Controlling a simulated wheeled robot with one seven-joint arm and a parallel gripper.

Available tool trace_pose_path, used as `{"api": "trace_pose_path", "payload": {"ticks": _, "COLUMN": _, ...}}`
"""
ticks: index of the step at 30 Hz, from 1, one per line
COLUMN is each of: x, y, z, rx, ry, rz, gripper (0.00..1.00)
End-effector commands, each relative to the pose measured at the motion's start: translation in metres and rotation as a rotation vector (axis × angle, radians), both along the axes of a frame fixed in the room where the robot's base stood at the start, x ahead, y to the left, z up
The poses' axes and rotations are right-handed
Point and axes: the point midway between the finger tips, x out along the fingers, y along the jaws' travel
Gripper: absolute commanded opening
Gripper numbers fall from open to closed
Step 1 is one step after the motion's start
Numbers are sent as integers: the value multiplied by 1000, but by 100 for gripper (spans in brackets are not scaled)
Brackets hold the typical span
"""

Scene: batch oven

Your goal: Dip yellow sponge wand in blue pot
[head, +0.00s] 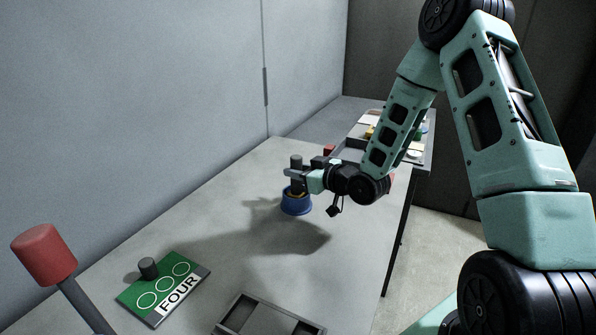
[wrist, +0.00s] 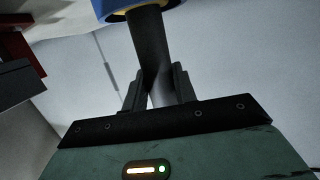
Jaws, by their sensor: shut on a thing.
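The blue pot (head: 296,208) stands on the grey table, and part of it shows at the top of the wrist view (wrist: 172,3). My gripper (head: 293,173) is just above the pot, shut on the dark handle (wrist: 147,45) of the yellow sponge wand. The handle's grey top (head: 296,160) sticks up above my fingers. A sliver of yellow shows at the pot's mouth below the fingers, and the handle runs down to it. Most of the sponge is hidden by the pot's rim, so I cannot tell how deep it sits.
A green card (head: 135,296) marked FOUR, with rings and a dark grey peg (head: 148,267), lies at the front left. A red-topped post (head: 43,255) stands by it. A grey tray (head: 236,318) is at the front edge. A compartmented tray (head: 427,158) with coloured items is at the back right.

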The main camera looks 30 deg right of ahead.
Motion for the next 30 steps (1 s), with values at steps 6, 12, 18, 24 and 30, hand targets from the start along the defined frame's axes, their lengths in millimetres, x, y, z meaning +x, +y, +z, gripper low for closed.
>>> {"api": "trace_pose_path", "payload": {"ticks": 6, "x": 0, "y": 0, "z": 5, "rx": -1, "ry": -1, "rz": 0, "gripper": 0}}
{"api": "trace_pose_path", "payload": {"ticks": 12, "x": 0, "y": 0, "z": 15, "rx": -1, "ry": -1, "rz": 0, "gripper": 0}}
{"api": "trace_pose_path", "payload": {"ticks": 18, "x": 0, "y": 0, "z": 24, "rx": 0, "ry": -1, "rz": 0, "gripper": 0}}
{"api": "trace_pose_path", "payload": {"ticks": 24, "x": 0, "y": 0, "z": 34, "rx": 0, "ry": -1, "rz": 0, "gripper": 0}}
{"api": "trace_pose_path", "payload": {"ticks": 30, "x": 0, "y": 0, "z": 44, "rx": -1, "ry": -1, "rz": 0, "gripper": 0}}
